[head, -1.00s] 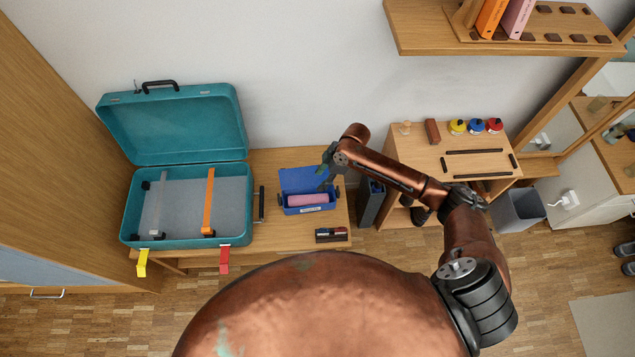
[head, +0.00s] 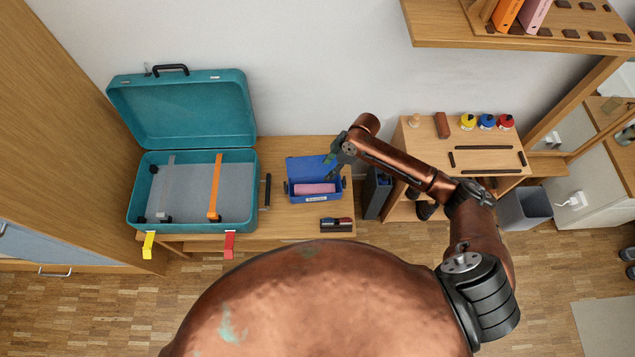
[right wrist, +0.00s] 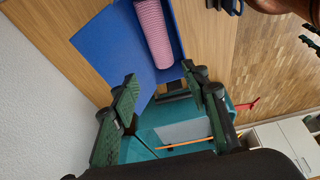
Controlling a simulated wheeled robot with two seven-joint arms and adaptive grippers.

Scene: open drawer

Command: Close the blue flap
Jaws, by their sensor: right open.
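The small blue box (head: 296,198) stands on the wooden table with its blue flap (head: 305,169) open, tilted up at the back. A pink roll (head: 315,188) lies in the box. My right gripper (head: 337,162) is at the upper right of the flap and hides part of it. In the right wrist view, my right gripper (right wrist: 162,82) is open, with the blue flap (right wrist: 108,52) beyond and partly between its fingers. I cannot tell whether they touch. The pink roll (right wrist: 153,32) lies beyond. My left gripper is not in view.
An open teal suitcase (head: 180,115) stands on the table left of the box. A wooden cabinet (head: 475,165) stands to the right, and a shelf (head: 510,38) hangs above.

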